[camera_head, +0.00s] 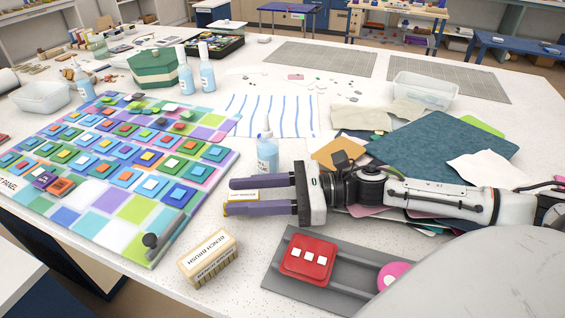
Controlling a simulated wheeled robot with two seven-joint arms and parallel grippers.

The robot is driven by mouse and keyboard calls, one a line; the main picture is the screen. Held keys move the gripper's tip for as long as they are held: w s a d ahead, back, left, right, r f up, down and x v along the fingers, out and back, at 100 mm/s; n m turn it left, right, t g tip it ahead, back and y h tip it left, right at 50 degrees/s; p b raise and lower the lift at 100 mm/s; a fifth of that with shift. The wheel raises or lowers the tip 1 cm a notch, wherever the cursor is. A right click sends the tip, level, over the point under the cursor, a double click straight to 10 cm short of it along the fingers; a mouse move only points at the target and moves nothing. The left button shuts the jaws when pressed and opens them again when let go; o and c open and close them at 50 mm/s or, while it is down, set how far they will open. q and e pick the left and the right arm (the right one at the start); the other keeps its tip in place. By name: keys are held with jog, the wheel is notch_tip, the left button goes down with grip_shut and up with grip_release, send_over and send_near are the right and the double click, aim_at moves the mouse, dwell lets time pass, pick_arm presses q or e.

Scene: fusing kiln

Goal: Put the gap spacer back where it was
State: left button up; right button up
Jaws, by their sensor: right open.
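My right gripper (231,196) reaches in from the right over the white table, its two purple fingers pointing left and spread apart. A small yellow-edged block with a white label (242,195) shows between the fingers, near their tips. Its print is too small to read, so I cannot be sure it is the gap spacer. I cannot tell whether the fingers touch it. The panel (133,211) of coloured squares with small stacked tiles lies to the left, apart from the gripper. My left gripper is not in view.
A bench brush (208,258) lies in front of the right gripper. A grey tray (338,281) holds a red block (307,260) and a pink disc. Coloured sheets (440,143) lie under and behind my right arm.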

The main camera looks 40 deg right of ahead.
jog(key=v, duration=1.2)
jog(key=shift+r, duration=0.15)
jog(key=shift+w+a, duration=0.1)
jog(key=x, duration=1.1)
jog(key=shift+w+a, duration=0.3)
jog(key=shift+f+b, duration=0.65)
jog(key=shift+b, duration=0.05)
jog(key=shift+s, duration=0.1)
